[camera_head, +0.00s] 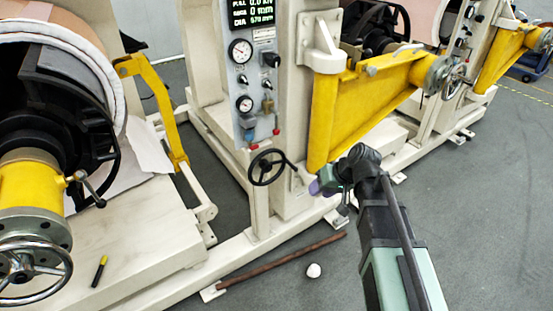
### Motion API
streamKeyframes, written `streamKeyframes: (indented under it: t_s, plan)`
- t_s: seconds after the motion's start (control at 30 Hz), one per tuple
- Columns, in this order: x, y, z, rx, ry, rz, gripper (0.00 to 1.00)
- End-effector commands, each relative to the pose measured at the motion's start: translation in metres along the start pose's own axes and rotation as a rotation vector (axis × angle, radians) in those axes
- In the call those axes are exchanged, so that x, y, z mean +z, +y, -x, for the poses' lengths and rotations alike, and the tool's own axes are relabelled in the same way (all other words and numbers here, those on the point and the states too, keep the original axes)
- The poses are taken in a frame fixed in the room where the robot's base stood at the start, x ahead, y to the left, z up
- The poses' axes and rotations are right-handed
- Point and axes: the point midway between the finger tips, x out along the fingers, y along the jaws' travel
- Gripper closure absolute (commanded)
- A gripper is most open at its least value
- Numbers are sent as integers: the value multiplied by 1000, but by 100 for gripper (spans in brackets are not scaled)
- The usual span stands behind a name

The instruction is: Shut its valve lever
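A small lever (94,192) with a black knob angles down from the yellow shaft (30,185) at the left. Short red-tipped and blue-tipped fittings (250,122) hang below the gauges on the grey control panel (255,75). I cannot tell which of these is the task's valve lever. My gripper (322,187) is small in view, below the yellow arm and right of the black handwheel. It appears apart from the levers. Its fingers are too small and partly hidden to show whether they are open.
A black handwheel (267,167) sticks out below the panel. A yellow swing arm (365,100) stands close above my gripper. A brown bar (282,262) and a white lump (313,270) lie on the floor. A yellow-black marker (99,271) lies on the machine base. Floor at right is clear.

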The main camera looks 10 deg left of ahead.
Motion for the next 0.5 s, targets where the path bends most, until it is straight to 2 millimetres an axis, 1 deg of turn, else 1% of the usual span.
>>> streamKeyframes:
  t_s: [0.03, 0.07, 0.1, 0.13, 0.17, 0.2, 0.23, 0.27, 0.3, 0.37, 0.43, 0.5]
  plan:
    - [-26, 15, -63, -105, 98, 90, 60]
    - [-47, 11, -80, -173, 177, 156, 60]
    - [-78, 6, -98, -258, 308, 247, 60]
    - [-104, 2, -106, -312, 425, 317, 60]
    - [-130, -4, -104, -348, 547, 380, 60]
    - [-162, -11, -90, -364, 701, 449, 60]
    - [-181, -16, -72, -356, 800, 489, 60]
    - [-195, -19, -58, -335, 882, 523, 60]
    - [-204, -19, -48, -301, 963, 562, 60]
    - [-208, -18, -40, -243, 1032, 617, 60]
    - [-210, -16, -38, -193, 1053, 673, 60]
    - [-210, -16, -38, -179, 1056, 696, 60]
